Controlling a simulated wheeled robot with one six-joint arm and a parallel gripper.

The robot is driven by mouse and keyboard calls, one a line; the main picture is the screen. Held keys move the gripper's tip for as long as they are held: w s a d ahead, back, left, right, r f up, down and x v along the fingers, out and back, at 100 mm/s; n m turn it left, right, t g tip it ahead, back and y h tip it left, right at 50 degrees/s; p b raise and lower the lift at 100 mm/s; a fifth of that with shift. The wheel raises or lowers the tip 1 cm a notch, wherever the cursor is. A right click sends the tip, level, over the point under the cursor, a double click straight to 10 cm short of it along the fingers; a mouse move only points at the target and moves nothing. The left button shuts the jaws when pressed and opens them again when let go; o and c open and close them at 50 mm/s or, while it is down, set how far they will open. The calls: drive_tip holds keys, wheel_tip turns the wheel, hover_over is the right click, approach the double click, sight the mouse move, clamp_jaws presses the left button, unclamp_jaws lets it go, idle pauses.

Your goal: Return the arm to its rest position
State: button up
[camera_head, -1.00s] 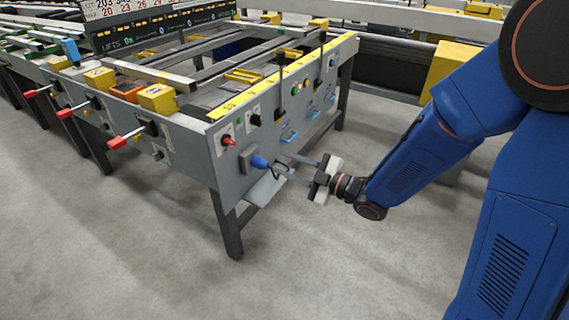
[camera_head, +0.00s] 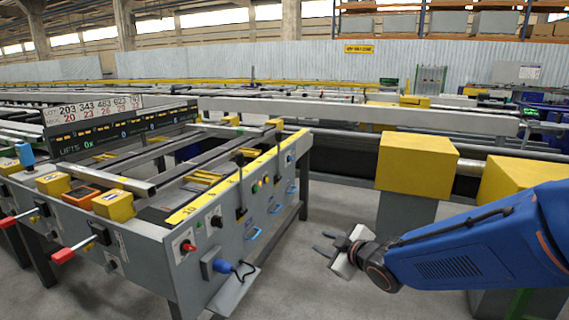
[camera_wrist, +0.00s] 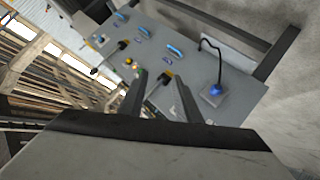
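My gripper (camera_head: 323,244) is in the lower middle of the head view, to the right of the table's grey control panel (camera_head: 205,250) and clear of it. Its two dark fingers are apart with nothing between them, as the wrist view (camera_wrist: 160,95) also shows. My blue arm reaches in from the right edge. A blue plug (camera_head: 222,266) with a dark cable sits at the panel's lower part; it also shows in the wrist view (camera_wrist: 214,91), to the right of the fingers.
The runout table carries levers, a red knob (camera_head: 188,246) and red-tipped handles (camera_head: 64,255). Yellow boxes (camera_head: 416,160) on grey posts stand behind my arm. Bare floor lies between the panel and these posts.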

drive_tip(key=s+d+r+m+g+h, duration=0.25)
drive_tip(key=s+d+m+h, duration=0.45)
drive_tip(key=s+d, duration=0.65)
drive_tip(key=s+d+m+g, duration=0.2)
drive_tip(key=s+m, duration=0.1)
drive_tip(key=s, duration=0.4)
drive_tip(key=s+d+f+m+g+y, duration=0.1)
drive_tip(key=s+d+m+g, duration=0.1)
drive_tip(key=s, duration=0.6)
drive_tip(key=shift+s+f+m, duration=0.15)
drive_tip(key=shift+s+m, duration=0.1)
drive_tip(key=shift+m, duration=0.25)
drive_tip(key=shift+g, duration=0.25)
